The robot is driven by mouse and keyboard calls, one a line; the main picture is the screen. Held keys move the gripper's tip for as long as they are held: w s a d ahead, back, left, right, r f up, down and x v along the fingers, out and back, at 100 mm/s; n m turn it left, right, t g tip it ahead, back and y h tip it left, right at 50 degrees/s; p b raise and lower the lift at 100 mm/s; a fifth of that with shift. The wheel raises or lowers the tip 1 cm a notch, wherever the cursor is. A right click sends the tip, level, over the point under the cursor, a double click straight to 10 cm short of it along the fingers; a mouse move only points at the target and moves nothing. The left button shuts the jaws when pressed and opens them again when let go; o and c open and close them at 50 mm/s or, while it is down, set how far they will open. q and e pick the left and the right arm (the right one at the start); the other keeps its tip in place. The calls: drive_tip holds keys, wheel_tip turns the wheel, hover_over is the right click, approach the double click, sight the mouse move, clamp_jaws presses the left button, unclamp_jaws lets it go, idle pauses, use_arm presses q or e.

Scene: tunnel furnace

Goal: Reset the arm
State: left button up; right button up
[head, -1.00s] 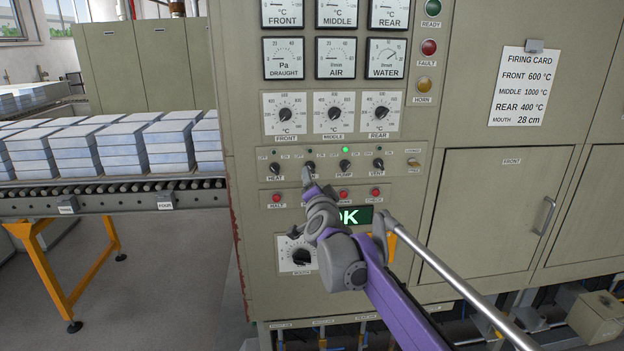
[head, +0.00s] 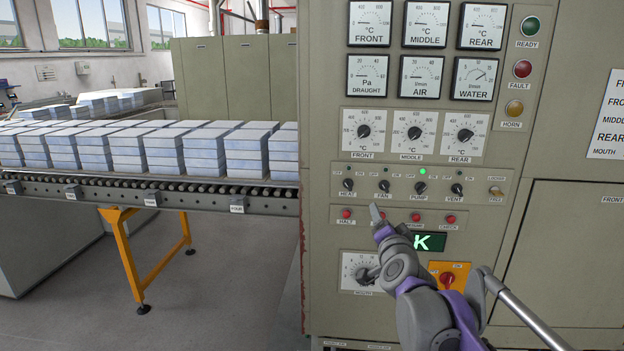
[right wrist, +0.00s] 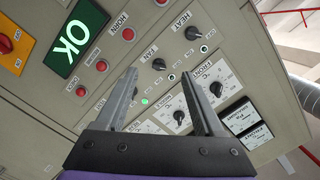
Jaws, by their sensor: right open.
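My right gripper (head: 377,214) is in front of the control panel, just below the FAN knob (head: 384,186) in the head view. It stands apart from that knob and covers part of the button row. In the right wrist view the gripper (right wrist: 160,74) is open, with nothing between its two fingers. The panel behind it shows the FAN knob (right wrist: 159,64), the HEAT knob (right wrist: 192,33) and several dials. The green lamp (head: 422,171) above the PUMP knob (head: 420,188) is lit. My left gripper is not in view.
The green OK display (right wrist: 76,38) is lit; my right arm partly hides it in the head view. The MOUTH dial (head: 366,275) is close beside my arm. A roller conveyor (head: 150,190) with stacked pale blocks (head: 205,150) lies left of the cabinet.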

drive_tip(key=s+a+f+n+g, duration=0.1)
drive_tip(key=s+f+n+g, duration=0.2)
drive_tip(key=s+f, duration=0.6)
drive_tip(key=s+a+f+n+g+y+p, duration=0.1)
drive_tip(key=s+f+n+g, duration=0.3)
drive_tip(key=s+f, duration=0.6)
drive_tip(key=s+a+f+n+g+y+p, duration=0.1)
drive_tip(key=s+f+n+g, duration=0.3)
drive_tip(key=s+f, duration=0.6)
drive_tip(key=s, duration=0.9)
drive_tip(key=shift+s+a+g, duration=0.2)
drive_tip(key=shift+a+g, duration=0.1)
